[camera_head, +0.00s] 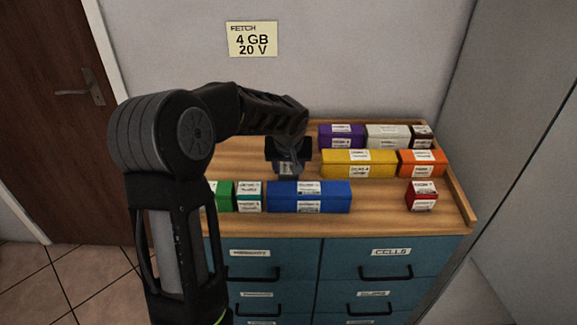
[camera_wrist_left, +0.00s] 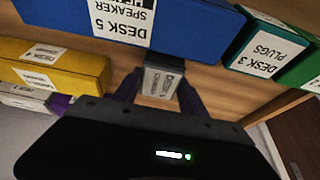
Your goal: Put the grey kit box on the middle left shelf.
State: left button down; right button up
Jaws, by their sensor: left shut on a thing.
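My left gripper (camera_head: 287,170) is over the wooden top, behind the blue box, and points down. It is shut on a small grey box with a white label, which shows between its fingers in the left wrist view (camera_wrist_left: 161,82). I cannot read the label, and the gripper hides much of the box. A longer light-grey box (camera_head: 388,137) lies in the back row to the right. No shelf is in view. My right gripper is not in view.
A blue box (camera_head: 310,197) labelled DESK 5 SPEAKER stands at the front, beside teal and green boxes (camera_head: 222,195). Yellow (camera_head: 345,163), orange (camera_head: 421,163), purple (camera_head: 341,136) and red (camera_head: 421,196) boxes stand to the right. A wall sign (camera_head: 251,39) reads FETCH 4 GB 20 V.

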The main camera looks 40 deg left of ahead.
pick_arm(q)
jog(key=c, duration=0.6)
grip_release()
jog(key=shift+c, duration=0.2)
jog(key=v, duration=1.2)
jog(key=shift+b, duration=0.45)
